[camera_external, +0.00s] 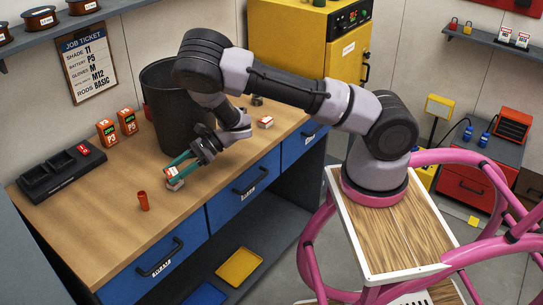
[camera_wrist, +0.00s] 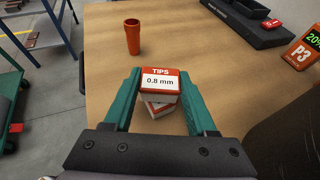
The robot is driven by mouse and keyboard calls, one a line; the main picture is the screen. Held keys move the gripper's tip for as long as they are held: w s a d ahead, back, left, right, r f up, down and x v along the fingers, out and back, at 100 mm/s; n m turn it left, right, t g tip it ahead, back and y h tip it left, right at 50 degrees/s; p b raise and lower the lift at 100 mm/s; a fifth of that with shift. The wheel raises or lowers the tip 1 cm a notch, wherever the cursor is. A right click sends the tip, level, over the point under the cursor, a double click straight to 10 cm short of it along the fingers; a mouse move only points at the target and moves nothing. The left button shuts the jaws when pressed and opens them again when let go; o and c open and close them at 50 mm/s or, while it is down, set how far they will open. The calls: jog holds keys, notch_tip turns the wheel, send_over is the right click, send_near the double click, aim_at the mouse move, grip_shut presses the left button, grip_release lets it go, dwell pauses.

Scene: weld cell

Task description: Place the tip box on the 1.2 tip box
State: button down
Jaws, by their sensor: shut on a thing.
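My gripper (camera_external: 180,163) is shut on a red and white tip box (camera_external: 171,172), low over the bench near its front edge. In the wrist view the green fingers of my gripper (camera_wrist: 160,80) clasp this tip box (camera_wrist: 160,80), whose label reads TIPS 0.8 mm. A second red and white box (camera_wrist: 157,108) shows right beneath it, slightly turned, its label unreadable; it also shows in the external view (camera_external: 176,184). I cannot tell whether the two boxes touch. Another small red and white box (camera_external: 265,122) lies farther right on the bench.
An orange-red cup (camera_external: 143,201) stands left of the boxes. A dark bin (camera_external: 165,110) stands close behind my gripper. A black charger (camera_external: 62,172) and two orange batteries, P5 (camera_external: 108,132) and P3 (camera_external: 128,121), are at the back left. The bench's front left is clear.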

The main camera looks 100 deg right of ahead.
jog(key=shift+c, duration=1)
grip_release()
jog(key=shift+f, duration=0.15)
jog(key=shift+s+d+r, duration=0.1)
jog(key=shift+s+r, duration=0.1)
jog(key=shift+r, duration=0.05)
jog(key=v, duration=1.1)
jog(key=shift+s+r, duration=0.2)
jog(key=shift+s, duration=0.05)
